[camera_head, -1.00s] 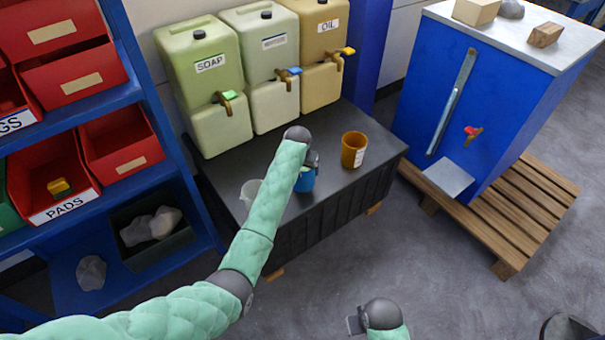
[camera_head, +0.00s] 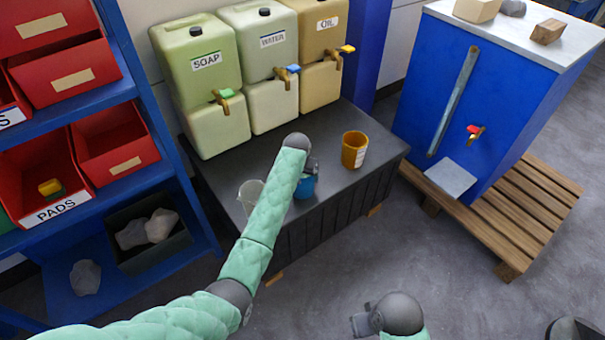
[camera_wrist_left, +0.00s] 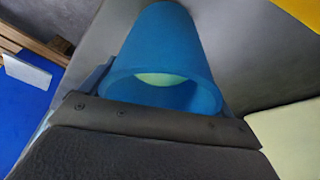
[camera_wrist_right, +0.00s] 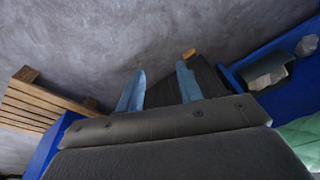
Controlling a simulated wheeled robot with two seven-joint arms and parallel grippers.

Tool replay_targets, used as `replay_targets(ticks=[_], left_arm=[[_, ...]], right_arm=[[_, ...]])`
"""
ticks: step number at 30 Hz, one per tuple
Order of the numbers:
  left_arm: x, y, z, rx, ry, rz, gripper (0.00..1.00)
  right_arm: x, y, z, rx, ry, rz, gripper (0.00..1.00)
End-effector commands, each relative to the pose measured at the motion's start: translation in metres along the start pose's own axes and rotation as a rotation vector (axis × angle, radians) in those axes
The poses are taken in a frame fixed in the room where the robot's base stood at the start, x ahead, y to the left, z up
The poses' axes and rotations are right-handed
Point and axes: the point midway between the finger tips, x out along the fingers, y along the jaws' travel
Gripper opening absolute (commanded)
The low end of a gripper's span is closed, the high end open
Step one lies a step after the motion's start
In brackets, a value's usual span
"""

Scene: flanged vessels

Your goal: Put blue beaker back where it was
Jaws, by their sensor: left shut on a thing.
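The blue beaker (camera_head: 304,187) is at the front part of the black stand, partly hidden by my left arm in the head view. My left gripper (camera_head: 311,166) is shut on it. In the left wrist view the beaker (camera_wrist_left: 163,62) fills the middle, its open rim towards the camera and something pale inside. I cannot tell whether its base touches the stand. My right gripper (camera_head: 362,324) is low at the front, away from the stand; in the right wrist view its fingers (camera_wrist_right: 160,88) are apart and empty.
The black stand (camera_head: 330,130) also holds a clear beaker (camera_head: 250,193) to the left and an orange beaker (camera_head: 354,150) to the right. Soap (camera_head: 205,75), water (camera_head: 270,60) and oil (camera_head: 318,45) containers with taps stand behind. A blue shelf (camera_head: 150,180) is left, a pallet (camera_head: 510,215) right.

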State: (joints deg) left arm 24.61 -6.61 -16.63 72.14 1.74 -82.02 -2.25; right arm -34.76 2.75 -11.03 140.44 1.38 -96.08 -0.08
Motion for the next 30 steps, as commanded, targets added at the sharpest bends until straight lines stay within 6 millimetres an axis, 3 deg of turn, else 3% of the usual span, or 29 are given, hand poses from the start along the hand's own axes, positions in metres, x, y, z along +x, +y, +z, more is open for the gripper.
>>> replay_targets(ticks=[2, 13, 30], left_arm=[[0.000, 0.000, 0.000, 0.000, 0.000, 0.000, 1.00], [-0.008, 0.000, -0.001, 0.000, 0.001, 0.000, 1.00], [-0.105, 0.000, -0.001, 0.000, 0.002, 0.000, 1.00]], right_arm=[[0.000, 0.000, 0.000, 0.001, -0.001, 0.000, 0.36], [0.002, -0.001, 0.001, 0.002, 0.001, -0.002, 0.36], [0.017, -0.010, -0.007, -0.018, 0.042, -0.023, 0.36]])
